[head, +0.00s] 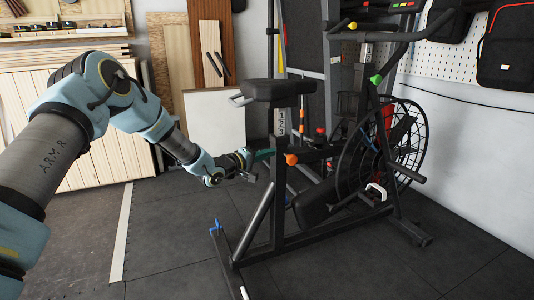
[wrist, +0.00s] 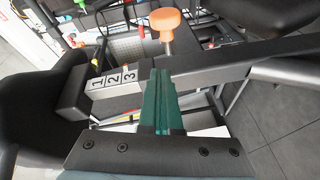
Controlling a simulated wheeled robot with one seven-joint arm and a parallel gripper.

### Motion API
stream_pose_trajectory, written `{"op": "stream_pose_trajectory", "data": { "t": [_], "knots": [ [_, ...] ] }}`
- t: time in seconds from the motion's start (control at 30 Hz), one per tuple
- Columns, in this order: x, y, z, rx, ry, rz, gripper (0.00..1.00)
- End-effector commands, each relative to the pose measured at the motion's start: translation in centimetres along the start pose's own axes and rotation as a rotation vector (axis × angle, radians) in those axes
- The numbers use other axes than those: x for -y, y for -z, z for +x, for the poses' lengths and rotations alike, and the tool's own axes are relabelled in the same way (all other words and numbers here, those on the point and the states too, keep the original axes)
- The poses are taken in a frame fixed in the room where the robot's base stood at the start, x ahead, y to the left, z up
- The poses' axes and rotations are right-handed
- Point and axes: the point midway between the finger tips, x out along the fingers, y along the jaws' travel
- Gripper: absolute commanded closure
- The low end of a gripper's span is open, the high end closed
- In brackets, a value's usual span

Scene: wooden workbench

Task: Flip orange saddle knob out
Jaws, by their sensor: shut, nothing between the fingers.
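The orange saddle knob (head: 291,159) sits on the exercise bike's frame, below the saddle (head: 276,89). In the wrist view the orange knob (wrist: 167,22) stands at the end of a short metal shaft, just beyond my fingertips. My gripper (head: 270,153) is beside the seat post, to the left of the knob in the head view. In the wrist view my gripper's green fingers (wrist: 162,74) are together, empty, and point towards the knob's shaft. They look close to it, but I cannot tell whether they touch.
A numbered plate (wrist: 114,80) lies left of my fingers in the wrist view, by a dark frame bar (wrist: 225,64). The bike's fan wheel (head: 408,140) stands to the right. Dark floor (head: 165,235) is clear at the front left.

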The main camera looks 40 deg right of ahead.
Motion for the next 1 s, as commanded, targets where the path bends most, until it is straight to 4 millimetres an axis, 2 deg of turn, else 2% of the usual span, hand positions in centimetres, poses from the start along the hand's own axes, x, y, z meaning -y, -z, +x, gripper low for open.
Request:
{"op": "stream_pose_trajectory", "data": {
  "t": [0.4, 0.53, 0.7, 1.0],
  "knots": [
    [0.0, 0.2, -6.8, -0.002, 0.004, -0.002, 1.00],
    [0.0, 0.1, -8.5, -0.001, 0.003, 0.000, 1.00],
    [0.1, 0.0, -9.5, 0.000, 0.002, -0.001, 1.00],
    [0.1, 0.0, -9.6, 0.000, 0.002, 0.000, 1.00]
  ]
}}
